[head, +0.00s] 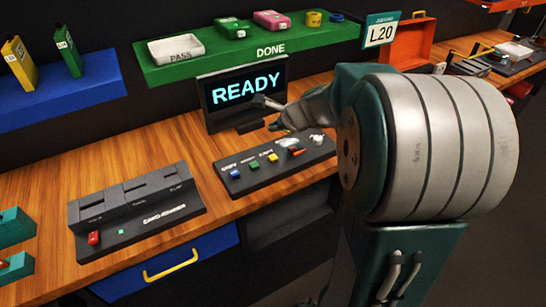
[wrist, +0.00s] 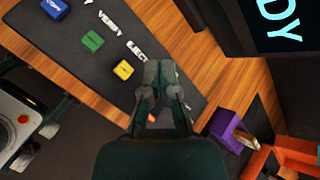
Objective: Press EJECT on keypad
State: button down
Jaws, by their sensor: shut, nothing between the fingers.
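The keypad (head: 262,181) is a dark slab on the wooden bench with a row of coloured buttons. In the wrist view the yellow button (wrist: 124,70) lies beside the white EJECT label (wrist: 137,50); it also shows in the head view (head: 273,158). The green button (wrist: 93,41) is beside VERIFY, and the blue button (wrist: 55,7) is farther along. An orange-red button (head: 297,151) is right of yellow, mostly hidden behind my gripper in the wrist view. My gripper (wrist: 158,72) is shut and empty, above the keypad and apart from it, in front of the screen in the head view (head: 264,102).
A screen (head: 246,92) reading READY stands behind the keypad. A dark slotted unit (head: 136,212) with a red button is at the left. A green shelf (head: 250,48) marked DONE holds a PASS tray (head: 176,48). An orange case (head: 407,42) stands at the back right.

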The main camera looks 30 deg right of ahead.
aim_at(275, 157)
jog(key=shift+a+f, duration=0.25)
jog(key=shift+f, duration=0.35)
jog(key=shift+a+f, duration=0.2)
jog(key=shift+f, duration=0.35)
jog(key=f, duration=0.2)
jog(key=d+f, duration=0.1)
jog(key=f, duration=0.2)
jog(key=shift+d, duration=0.15)
jog(key=shift+f, duration=0.2)
jog(key=shift+a+f, duration=0.1)
jog(key=shift+a, duration=0.35)
jog(key=shift+d, duration=0.3)
jog(key=shift+a, duration=0.15)
jog(key=shift+f, duration=0.1)
jog(key=shift+f, duration=0.3)
